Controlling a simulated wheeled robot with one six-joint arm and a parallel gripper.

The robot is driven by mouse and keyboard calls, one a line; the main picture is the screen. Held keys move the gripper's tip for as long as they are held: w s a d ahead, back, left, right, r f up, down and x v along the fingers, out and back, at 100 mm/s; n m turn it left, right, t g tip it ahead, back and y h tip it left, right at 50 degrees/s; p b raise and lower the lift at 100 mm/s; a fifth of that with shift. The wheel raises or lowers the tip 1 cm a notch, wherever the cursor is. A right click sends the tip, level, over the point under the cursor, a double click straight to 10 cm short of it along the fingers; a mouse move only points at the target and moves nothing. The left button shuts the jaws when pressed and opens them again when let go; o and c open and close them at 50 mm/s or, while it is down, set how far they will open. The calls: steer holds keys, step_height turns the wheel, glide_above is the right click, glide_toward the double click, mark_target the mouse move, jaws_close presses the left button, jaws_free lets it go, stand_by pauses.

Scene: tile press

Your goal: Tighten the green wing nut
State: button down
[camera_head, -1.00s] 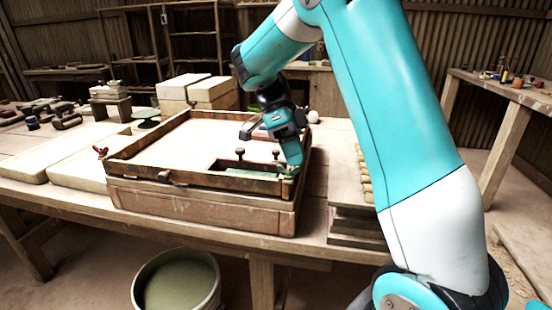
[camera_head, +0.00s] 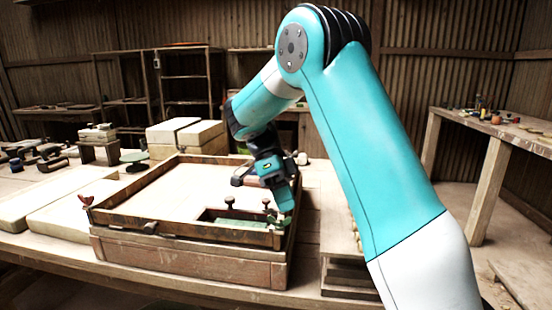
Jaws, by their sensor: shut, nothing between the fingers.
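The wooden tile press (camera_head: 190,262) stands on the workbench, with a dark rusty metal frame around a pale slab. The green wing nut (camera_head: 280,226) is small and partly hidden at the frame's right front corner. My gripper (camera_head: 285,210) points down just above that corner, shut and empty. Whether its fingertips touch the nut is too small to tell. A red wing nut (camera_head: 85,201) sits at the frame's left front corner.
A green plate (camera_head: 240,224) with two dark knobs lies in the frame's front right opening, close to my gripper. Pale slabs (camera_head: 45,205) lie left of the press. Stacked boards (camera_head: 345,270) stand to its right. Pale blocks (camera_head: 185,134) stand behind.

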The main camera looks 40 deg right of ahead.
steer(key=d+p+v, duration=0.1)
steer(key=p+v, duration=1)
steer(key=p, duration=0.1)
steer(key=shift+d+p, duration=0.15)
steer(key=shift+p, duration=0.2)
steer(key=shift+f, duration=0.1)
steer(key=s+a+r+n+t+h+p, duration=0.1)
steer(key=s+a+r+n+t, duration=0.15)
steer(key=a+n, duration=0.45)
steer(key=s+a+r+n+t+h, duration=0.1)
steer(key=s+a+r+n+t, duration=0.2)
steer(key=n, duration=0.8)
steer(key=s+a+r+n+t+y, duration=0.1)
steer(key=s+a+r+n+y, duration=0.1)
steer(key=s+a+n, duration=0.6)
steer(key=s+a+r+n+t+y+p, duration=0.1)
steer(key=s+a+r+n+y, duration=0.1)
steer(key=s+a+n, duration=0.7)
steer(key=shift+s+n+y, duration=0.15)
steer(key=shift+n+y, duration=0.15)
steer(key=shift+y, duration=0.3)
steer(key=shift+a, duration=0.1)
